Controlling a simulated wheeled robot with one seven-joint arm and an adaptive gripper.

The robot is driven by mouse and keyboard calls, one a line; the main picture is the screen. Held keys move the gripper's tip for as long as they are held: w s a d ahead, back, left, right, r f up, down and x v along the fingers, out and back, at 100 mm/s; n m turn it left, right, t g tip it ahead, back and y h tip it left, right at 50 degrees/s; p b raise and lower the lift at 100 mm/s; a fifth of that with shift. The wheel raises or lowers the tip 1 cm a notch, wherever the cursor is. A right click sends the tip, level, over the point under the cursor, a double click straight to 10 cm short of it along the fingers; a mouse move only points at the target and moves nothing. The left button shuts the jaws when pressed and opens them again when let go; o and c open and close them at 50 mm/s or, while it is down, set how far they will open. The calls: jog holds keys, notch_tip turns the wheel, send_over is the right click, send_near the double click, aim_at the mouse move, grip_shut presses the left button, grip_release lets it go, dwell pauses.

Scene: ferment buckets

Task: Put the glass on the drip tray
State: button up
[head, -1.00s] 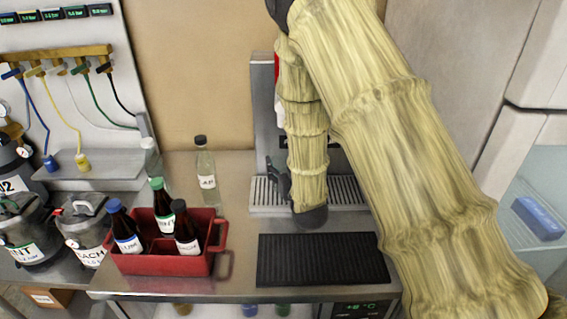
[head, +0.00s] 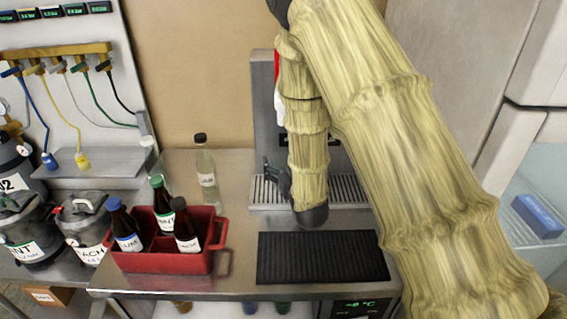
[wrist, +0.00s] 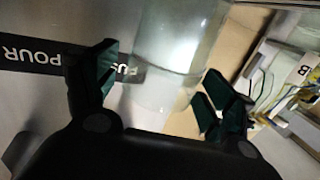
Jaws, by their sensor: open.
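The glass (wrist: 178,55) shows in the wrist view as a clear, see-through cylinder in front of the panel with the "PUSH POUR" strip. My gripper (wrist: 160,78) is open, its dark green pads to the left and right of the glass, apart from each other. Whether either pad touches the glass is unclear. In the head view the glass cannot be made out; my arm covers that area. The drip tray (head: 345,188) is the grey slatted grille at the foot of the steel dispenser, partly hidden by my arm. My gripper's dark fingers (head: 280,183) show there above its left part.
A black ribbed mat (head: 322,258) lies in front of the tray. A red crate (head: 160,262) with dark bottles stands left, and a clear bottle (head: 206,172) stands behind it. The steel dispenser (head: 264,115) rises behind my arm. Bare counter lies between crate and mat.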

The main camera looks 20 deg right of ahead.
jog(key=s+b, duration=0.2)
jog(key=s, duration=0.9)
jog(key=shift+s+r+b, duration=0.25)
jog(key=shift+s+b, duration=0.05)
